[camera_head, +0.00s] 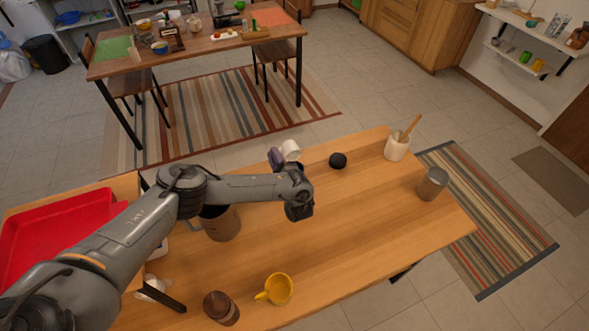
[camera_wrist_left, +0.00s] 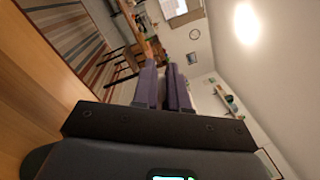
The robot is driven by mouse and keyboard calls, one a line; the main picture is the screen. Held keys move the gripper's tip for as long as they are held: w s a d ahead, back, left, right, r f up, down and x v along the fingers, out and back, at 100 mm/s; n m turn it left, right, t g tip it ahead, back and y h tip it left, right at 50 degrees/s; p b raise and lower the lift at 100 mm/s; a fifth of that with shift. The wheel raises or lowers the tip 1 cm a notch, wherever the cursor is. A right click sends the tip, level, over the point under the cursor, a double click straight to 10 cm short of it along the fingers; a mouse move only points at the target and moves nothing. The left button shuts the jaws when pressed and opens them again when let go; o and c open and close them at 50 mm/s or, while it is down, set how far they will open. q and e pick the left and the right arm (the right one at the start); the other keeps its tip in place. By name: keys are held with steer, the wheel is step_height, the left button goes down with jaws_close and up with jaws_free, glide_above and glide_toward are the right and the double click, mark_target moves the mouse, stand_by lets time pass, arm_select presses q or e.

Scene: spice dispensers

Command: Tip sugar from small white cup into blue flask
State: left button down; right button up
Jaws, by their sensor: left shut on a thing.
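The small white cup (camera_head: 291,150) is at the end of my left gripper (camera_head: 278,156), above the far edge of the wooden table. The purple fingers are closed on it. In the wrist view my left gripper (camera_wrist_left: 168,88) shows two purple fingers with a pale strip between them. The cup looks tilted, but its mouth and any sugar in it cannot be made out. I see no blue flask on the near table; part of that table is hidden behind my left arm. My right gripper is not in view.
On the near table (camera_head: 345,225) are a black round object (camera_head: 338,160), a white crock (camera_head: 397,147) with a wooden utensil, a grey canister (camera_head: 433,185), a yellow mug (camera_head: 281,289), a brown jar (camera_head: 221,308) and a brown pot (camera_head: 222,225). A red tray (camera_head: 55,240) lies left. The table's middle is clear.

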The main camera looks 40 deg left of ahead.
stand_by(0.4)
arm_select(q)
steer(key=shift+d+r+y, duration=0.1)
steer(key=shift+r+y, duration=0.15)
steer(key=shift+y, duration=0.05)
steer(key=shift+r+t+y, duration=0.25)
steer(key=shift+t+y, duration=0.05)
steer(key=shift+s+d+r+p, duration=0.1)
steer(key=shift+r+p, duration=0.1)
steer(key=shift+p, duration=0.1)
steer(key=shift+r+y+p, duration=0.25)
steer(key=shift+y+p, duration=0.15)
steer(key=shift+p, duration=0.05)
steer(key=shift+s+d+t+y+p, duration=0.1)
steer(key=shift+d+t+y+p, duration=0.05)
steer(key=shift+t+y+p, duration=0.3)
steer(key=shift+d+y, duration=0.15)
steer(key=shift+y, duration=0.1)
stand_by(0.6)
steer(key=shift+r+t+p, duration=0.2)
steer(key=shift+t+p, duration=0.05)
steer(key=shift+p, duration=0.3)
